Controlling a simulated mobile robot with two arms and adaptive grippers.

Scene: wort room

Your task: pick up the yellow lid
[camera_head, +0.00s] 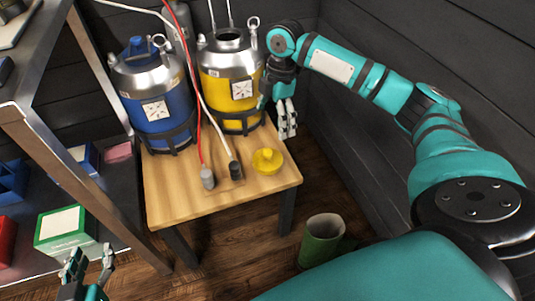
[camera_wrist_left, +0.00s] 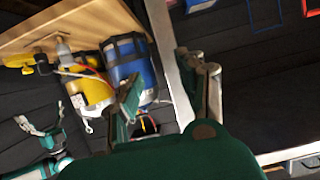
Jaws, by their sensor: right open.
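The yellow lid (camera_head: 267,160), round with a raised knob, lies on the wooden table (camera_head: 210,198) near its right edge. My right gripper (camera_head: 287,132) is open and empty, fingers pointing down, behind and slightly right of the lid and apart from it. It also shows in the left wrist view (camera_wrist_left: 40,128). My left gripper (camera_head: 88,264) is open and empty at the lower left, well away from the lid. Its spread fingers show in the left wrist view (camera_wrist_left: 168,85).
A yellow keg (camera_head: 230,82) with an open top and a blue keg (camera_head: 153,95) stand at the table's back. Red and white hoses end in connectors (camera_head: 208,178) left of the lid. A green bin (camera_head: 321,240) stands on the floor. A shelf with boxes (camera_head: 66,232) is at left.

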